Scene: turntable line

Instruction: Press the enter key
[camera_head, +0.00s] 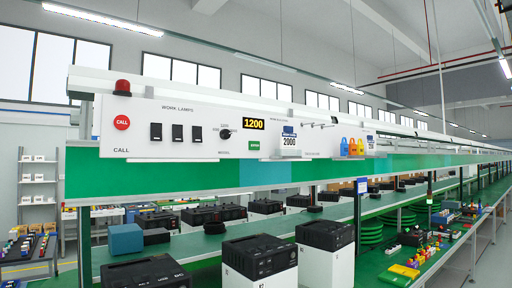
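A small green key (254,145) with white lettering too small to read surely sits on the white control panel (190,146). It is just below a black display (253,124) showing 1200 in yellow. A black rotary knob (225,134) is to the left of the key, above the word MODEL. My gripper is not in view, and nothing covers the key.
The panel also has a red CALL button (122,122), a red lamp (122,88), three black switches (177,132) and a card reading 2000 (290,141). Below it, black machines (260,255) stand on white blocks beside a green conveyor (205,243).

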